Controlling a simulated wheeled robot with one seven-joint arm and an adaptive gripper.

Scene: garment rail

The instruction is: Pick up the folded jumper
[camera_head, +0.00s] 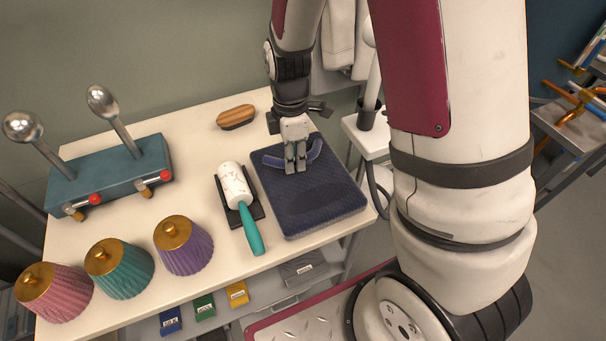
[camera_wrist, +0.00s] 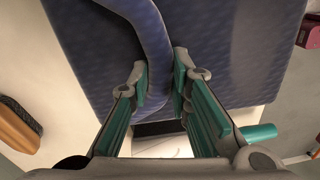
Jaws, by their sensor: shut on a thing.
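The folded jumper (camera_head: 312,205) is a dark blue, ribbed, flat bundle lying on the right end of the white table, with a raised rolled ridge along its far edge. My gripper (camera_head: 295,168) points down over this far part, with its fingers on the ridge. In the wrist view, the jumper (camera_wrist: 230,50) fills the upper middle. My gripper's teal-padded fingers (camera_wrist: 160,82) stand on either side of the ridge and are shut on it. The bundle appears to rest on the table still. The fingers hide part of the ridge.
On the white table (camera_head: 190,125), a lint roller (camera_head: 237,195) lies close left of the jumper. A wooden brush (camera_head: 236,117) lies behind it. Pink, teal and purple pleated shades (camera_head: 183,245) and a blue block with metal knobs (camera_head: 110,170) stand left. A white steamer stand (camera_head: 367,135) is right.

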